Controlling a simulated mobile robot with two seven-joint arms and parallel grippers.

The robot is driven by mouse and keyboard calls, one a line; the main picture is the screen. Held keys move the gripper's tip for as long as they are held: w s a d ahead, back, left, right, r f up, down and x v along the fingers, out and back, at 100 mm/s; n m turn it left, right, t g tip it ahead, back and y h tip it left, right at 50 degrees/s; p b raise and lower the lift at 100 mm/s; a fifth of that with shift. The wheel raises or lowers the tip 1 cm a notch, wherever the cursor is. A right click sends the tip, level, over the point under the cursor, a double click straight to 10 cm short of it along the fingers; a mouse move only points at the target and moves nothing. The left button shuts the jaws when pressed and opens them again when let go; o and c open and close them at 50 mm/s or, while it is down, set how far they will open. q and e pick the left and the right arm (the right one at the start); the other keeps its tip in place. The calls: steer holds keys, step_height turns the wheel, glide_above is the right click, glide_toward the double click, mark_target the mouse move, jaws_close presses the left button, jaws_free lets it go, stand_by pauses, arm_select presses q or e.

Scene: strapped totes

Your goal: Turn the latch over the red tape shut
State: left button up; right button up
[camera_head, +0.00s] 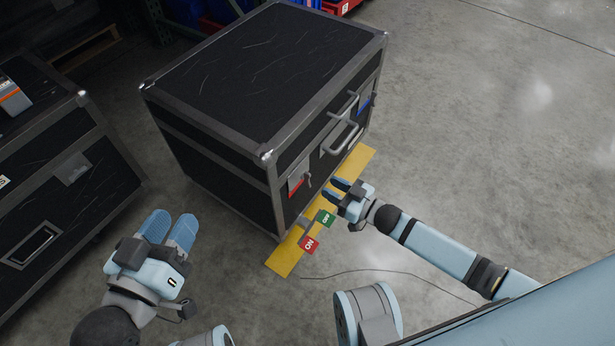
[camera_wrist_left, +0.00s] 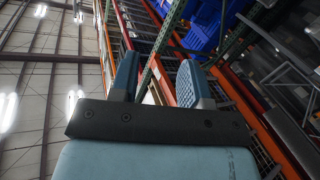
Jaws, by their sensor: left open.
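A large black case (camera_head: 262,50) with grey metal edges stands on the floor. Its front carries a latch (camera_head: 299,175) over red tape (camera_head: 295,187) near the left corner, and another latch over blue tape (camera_head: 363,103) near the right corner. The exact angle of the red-tape latch is too small to tell. My right gripper (camera_head: 333,189) is in front of the case, right of the red tape and apart from that latch; its fingers look parted and empty. My left gripper (camera_head: 169,226) is open and empty, left of the case. In the left wrist view its fingers (camera_wrist_left: 157,80) are apart.
A handle (camera_head: 341,135) stands out from the case front. A yellow board (camera_head: 285,259) with a red ON label (camera_head: 309,244) and green OFF label (camera_head: 325,217) lies below it. Another black case (camera_head: 62,185) stands at left. Floor at right is clear.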

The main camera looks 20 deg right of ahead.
mark_target(311, 177)
steer(key=b+x, duration=0.2)
steer(key=x, duration=0.4)
steer(key=shift+w+a+f, duration=0.15)
steer(key=shift+w, duration=0.1)
arm_select(q)
steer(key=shift+w+a+f+m+t, duration=0.2)
steer(key=shift+w+a+m+t, duration=0.15)
steer(key=shift+w+m, duration=0.4)
arm_select(e)
steer(key=shift+x, duration=0.8)
arm_select(q)
steer(key=shift+s, duration=0.1)
arm_select(e)
steer(key=shift+c, duration=0.2)
jaws_close()
